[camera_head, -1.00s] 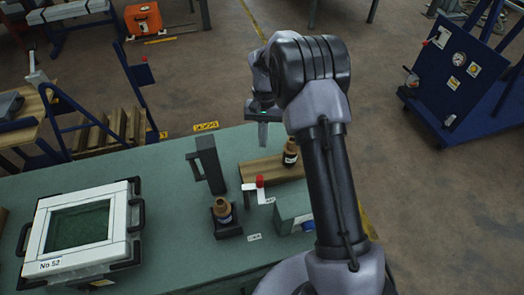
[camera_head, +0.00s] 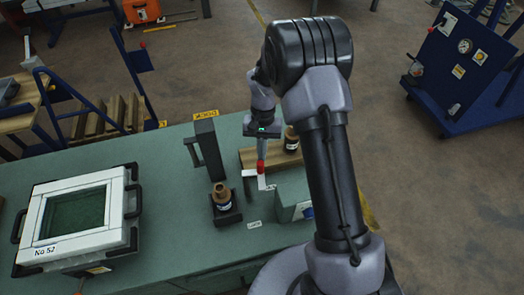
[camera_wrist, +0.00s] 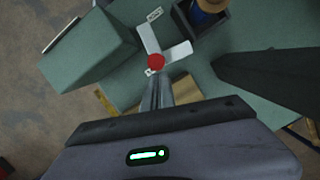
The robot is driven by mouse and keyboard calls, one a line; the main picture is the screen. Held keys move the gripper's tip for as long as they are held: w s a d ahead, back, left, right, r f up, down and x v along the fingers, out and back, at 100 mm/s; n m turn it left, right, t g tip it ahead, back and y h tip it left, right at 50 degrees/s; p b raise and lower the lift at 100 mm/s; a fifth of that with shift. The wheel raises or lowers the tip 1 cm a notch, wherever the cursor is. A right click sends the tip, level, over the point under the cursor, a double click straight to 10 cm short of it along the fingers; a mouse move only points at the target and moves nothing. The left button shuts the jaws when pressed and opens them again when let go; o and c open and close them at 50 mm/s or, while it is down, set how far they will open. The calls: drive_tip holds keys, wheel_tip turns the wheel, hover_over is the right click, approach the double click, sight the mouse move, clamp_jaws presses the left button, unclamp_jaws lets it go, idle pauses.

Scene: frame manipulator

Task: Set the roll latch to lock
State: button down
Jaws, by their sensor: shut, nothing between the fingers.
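The red knob (camera_head: 260,167) sits on a white angled lever (camera_head: 249,174) on the green bench; I take this to be the roll latch. In the wrist view the red knob (camera_wrist: 156,61) stands where two white arms (camera_wrist: 178,52) meet. My gripper (camera_head: 261,153) is shut and empty, pointing down with its tips right at the red knob. In the wrist view the fingertips (camera_wrist: 159,80) lie just below the knob; I cannot tell whether they touch it. A small white label (camera_head: 254,225) lies near the lever, its text unreadable.
A green box (camera_head: 293,192) stands right of the lever. A brown bottle (camera_head: 221,197) sits in a dark holder in front, another (camera_head: 291,140) by the wooden block (camera_head: 248,157). A dark upright (camera_head: 210,150) stands left. A white framed case (camera_head: 35,215) lies far left.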

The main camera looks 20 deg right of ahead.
sight(259, 176)
drive_tip(key=shift+s+d+m, duration=0.15)
drive_tip(key=shift+s+m, duration=0.25)
drive_tip(key=shift+m, duration=0.3)
drive_tip(key=s+m+b, duration=0.1)
drive_tip(key=m, duration=0.2)
drive_tip(key=s+m+t+y+b, duration=0.1)
drive_tip(key=s+m, duration=0.1)
drive_tip(key=m, duration=0.1)
drive_tip(key=shift+s+f+b, duration=0.1)
drive_tip(key=shift+s+b, duration=0.15)
drive_tip(key=shift+b, duration=0.15)
drive_tip(key=m, duration=0.1)
drive_tip(key=s+a+m+b, duration=0.1)
drive_tip(key=m, duration=0.1)
drive_tip(key=shift+s+t+y, duration=0.25)
drive_tip(key=shift+t+y, duration=0.05)
drive_tip(key=shift+t, duration=0.1)
drive_tip(key=m, duration=0.1)
drive_tip(key=s+a+m, duration=0.1)
drive_tip(key=shift+m+t+b, duration=0.3)
drive_tip(key=shift+s+a+m, duration=0.4)
drive_tip(key=shift+m, duration=0.6)
drive_tip(key=shift+s+a+t, duration=0.2)
drive_tip(key=shift+a+t, duration=0.1)
drive_tip(key=shift+a, duration=0.05)
